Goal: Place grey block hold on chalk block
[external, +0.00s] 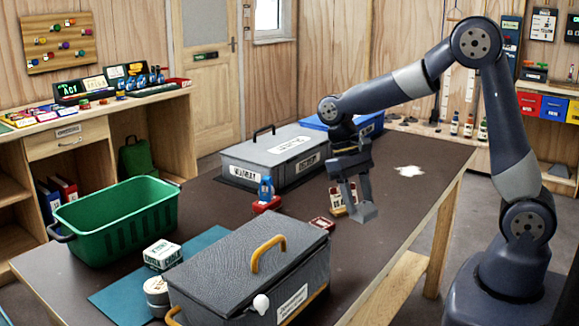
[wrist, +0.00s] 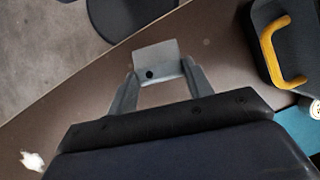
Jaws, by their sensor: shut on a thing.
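My gripper (external: 358,196) is shut on the grey block hold (external: 365,213) and holds it above the right part of the dark table. In the wrist view the block hold (wrist: 157,58) is a pale grey block with a dark round hole, between the two fingers of my gripper (wrist: 160,76). A small white lettered box (external: 162,254), which looks like the chalk block, sits on the teal mat (external: 115,293) at the front left, well apart from my gripper. Its lettering is too small to read surely.
A dark case with a yellow handle (external: 250,265) stands between my gripper and the white box. A round tub (external: 157,290) is beside the box. A green crate (external: 115,222), a grey case (external: 270,158), a red block with a blue bottle (external: 266,190) and small cartons (external: 322,224) stand around.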

